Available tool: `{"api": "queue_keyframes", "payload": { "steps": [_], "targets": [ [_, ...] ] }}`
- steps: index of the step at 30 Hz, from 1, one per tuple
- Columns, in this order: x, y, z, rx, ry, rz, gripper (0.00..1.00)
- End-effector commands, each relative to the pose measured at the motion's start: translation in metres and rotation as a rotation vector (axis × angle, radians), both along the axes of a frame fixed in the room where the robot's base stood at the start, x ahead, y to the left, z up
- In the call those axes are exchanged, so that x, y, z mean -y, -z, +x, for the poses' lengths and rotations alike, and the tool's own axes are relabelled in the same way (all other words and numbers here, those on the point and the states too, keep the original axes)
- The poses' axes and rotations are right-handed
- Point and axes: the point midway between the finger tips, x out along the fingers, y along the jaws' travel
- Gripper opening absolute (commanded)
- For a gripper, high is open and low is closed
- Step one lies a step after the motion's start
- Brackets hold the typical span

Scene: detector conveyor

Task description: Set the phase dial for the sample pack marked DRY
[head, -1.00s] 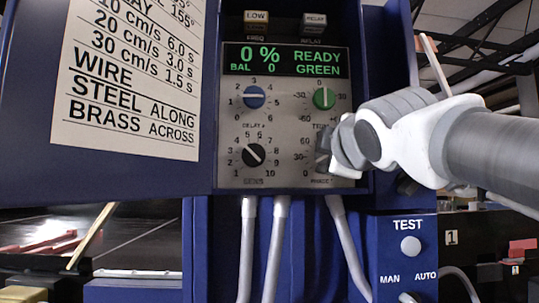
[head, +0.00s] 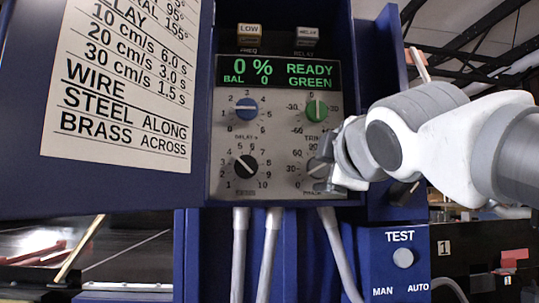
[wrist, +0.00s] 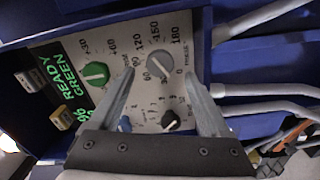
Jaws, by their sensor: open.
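The grey phase dial (head: 317,169) is at the lower right of the control panel (head: 285,192), partly hidden by my gripper in the head view. In the wrist view the phase dial (wrist: 160,66) shows whole; I cannot read its pointer surely. My gripper (head: 331,172) is open at the dial. In the wrist view my gripper (wrist: 159,76) has its fingertips on either side of the dial; I cannot tell whether they touch it. A printed card (head: 120,90) shows angles of 95° and 155° at its cut-off top. No pack marked DRY is in view.
Close around are the green dial (head: 316,109), the blue dial (head: 246,109) and the black dial (head: 245,166). The display (head: 279,70) reads 0 %, READY GREEN. Grey conduits (head: 270,255) run below. A TEST button (head: 403,258) is at lower right.

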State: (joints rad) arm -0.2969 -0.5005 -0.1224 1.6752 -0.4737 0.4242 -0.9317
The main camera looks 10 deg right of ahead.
Motion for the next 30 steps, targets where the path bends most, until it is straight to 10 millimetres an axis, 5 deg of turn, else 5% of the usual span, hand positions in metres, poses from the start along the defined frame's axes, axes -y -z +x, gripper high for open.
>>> {"api": "queue_keyframes", "payload": {
  "steps": [15,21,30],
  "targets": [
    [0.000,0.000,-0.107,0.002,0.001,0.000,0.81],
    [0.000,0.000,-0.126,0.000,0.000,0.000,0.81],
    [0.000,0.000,-0.131,-0.001,0.001,0.000,0.81]
  ]
}}
